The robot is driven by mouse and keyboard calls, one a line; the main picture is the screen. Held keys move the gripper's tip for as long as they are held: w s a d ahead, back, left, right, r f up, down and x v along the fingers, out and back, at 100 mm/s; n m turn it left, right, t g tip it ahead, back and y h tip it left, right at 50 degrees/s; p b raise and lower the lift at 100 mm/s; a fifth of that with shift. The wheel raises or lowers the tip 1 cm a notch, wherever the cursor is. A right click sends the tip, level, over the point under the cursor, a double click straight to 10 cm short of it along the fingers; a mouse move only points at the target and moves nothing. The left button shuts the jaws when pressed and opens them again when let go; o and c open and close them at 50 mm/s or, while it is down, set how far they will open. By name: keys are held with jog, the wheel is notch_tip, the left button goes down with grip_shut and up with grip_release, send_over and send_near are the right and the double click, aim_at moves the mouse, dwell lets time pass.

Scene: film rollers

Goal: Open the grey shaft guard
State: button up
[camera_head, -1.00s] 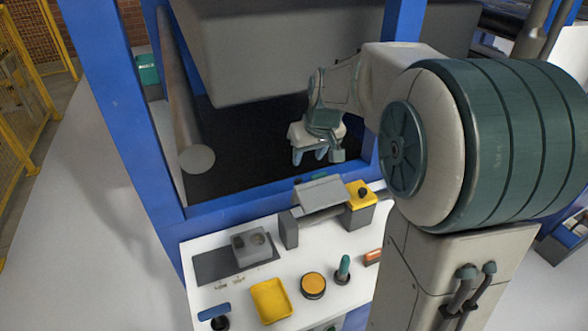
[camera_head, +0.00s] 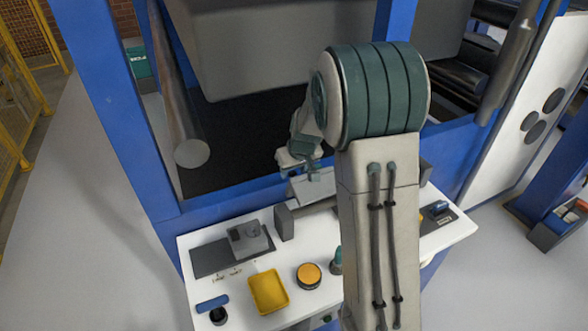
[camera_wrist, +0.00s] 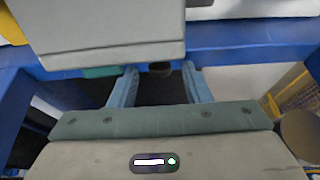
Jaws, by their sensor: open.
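The grey shaft guard (camera_head: 314,187) is a tilted grey cover on the white bench, beside a dark grey upright block. It appears as a large pale grey panel (camera_wrist: 105,30) at the top of the wrist view. My gripper (camera_wrist: 159,82) is open, with its two pale blue fingers apart and nothing visibly held between them. In the head view my gripper (camera_head: 312,172) hangs just behind the guard's upper edge, partly hidden by my arm. I cannot tell whether the fingers touch the guard. A small dark round part shows between the fingertips.
The white bench (camera_head: 205,268) holds a yellow tray (camera_head: 268,291), an orange-topped button (camera_head: 308,275) and a grey block (camera_head: 247,238). The blue frame (camera_head: 225,205) runs behind the bench. My arm hides the bench's middle right.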

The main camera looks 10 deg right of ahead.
jog(key=shift+w+f, duration=0.1)
jog(key=shift+f, duration=0.25)
jog(key=shift+c, duration=0.3)
